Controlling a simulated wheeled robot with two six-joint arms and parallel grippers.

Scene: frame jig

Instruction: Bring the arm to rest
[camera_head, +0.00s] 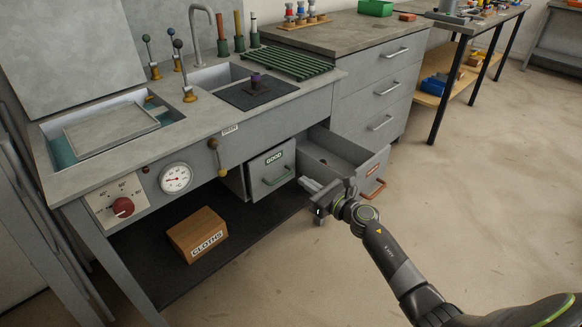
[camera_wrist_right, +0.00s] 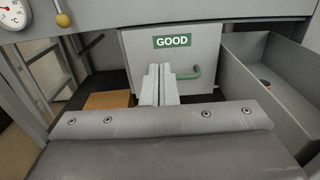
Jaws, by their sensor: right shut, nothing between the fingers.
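My right gripper (camera_head: 311,185) is shut and empty, in front of the workbench in the head view. Its two closed fingers also show in the right wrist view (camera_wrist_right: 158,84), pointing at the front of the drawer marked GOOD. That drawer (camera_head: 262,163) has a green handle and looks shut or nearly so. The GOOD drawer (camera_wrist_right: 150,60) fills the middle of the right wrist view. To its right a second drawer (camera_head: 345,150) with a red handle stands pulled out. My right arm reaches in from the lower right. My left gripper is not in view.
The open drawer (camera_wrist_right: 270,85) is close on the right and holds a small dark round object. A CLOTHS box (camera_head: 197,235) sits on the low shelf. A gauge (camera_head: 175,178), a red knob (camera_head: 122,207) and a yellow-tipped lever line the bench front. Floor at right is clear.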

